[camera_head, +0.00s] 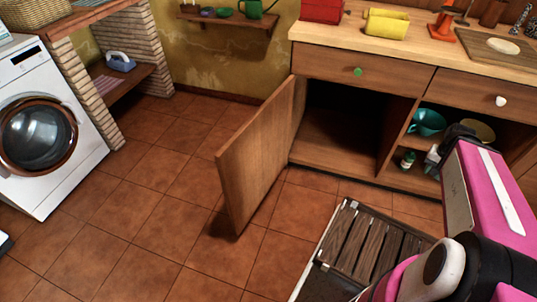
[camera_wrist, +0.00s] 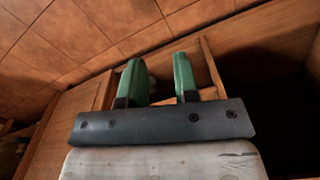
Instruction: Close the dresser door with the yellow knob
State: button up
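The dresser's wooden door (camera_head: 262,155) hangs wide open and swings out over the floor, left of a dark empty compartment (camera_head: 340,125). I see no yellow knob; the door's outer face is turned away in the head view. A green knob (camera_head: 357,71) is on the left drawer and a white knob (camera_head: 501,101) on the right drawer. In the wrist view my gripper (camera_wrist: 159,82) has two green fingers apart, with nothing visible between them. In the head view my pink arm reaches to the open shelves on the right, clear of the door.
A washing machine (camera_head: 40,135) stands at the left. The tiled floor (camera_head: 130,205) left of the door is clear. An orange stand (camera_head: 444,26) is on the countertop.

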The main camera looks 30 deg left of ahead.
aim_at(249, 163)
jog(key=k+j, duration=0.2)
jog(key=k, duration=0.25)
jog(key=k+j, duration=0.2)
jog(key=k, duration=0.25)
jog(key=k+j, duration=0.15)
jog(key=k, duration=0.3)
jog(key=k+j, duration=0.15)
jog(key=j, duration=0.25)
jog(key=k+j, duration=0.2)
jog(key=j, duration=0.2)
jog(key=k+j, duration=0.15)
jog(key=j, duration=0.25)
jog(key=k+j, duration=0.15)
jog(key=j, duration=0.25)
jog(key=i+j, duration=0.1)
jog(key=j, duration=0.2)
jog(key=i+j, duration=0.1)
jog(key=j, duration=0.2)
jog(key=i+j, duration=0.15)
jog(key=j, duration=0.2)
jog(key=i+j, duration=0.1)
jog(key=j, duration=0.2)
jog(key=k+z, duration=0.1)
jog(key=i+j, duration=0.1)
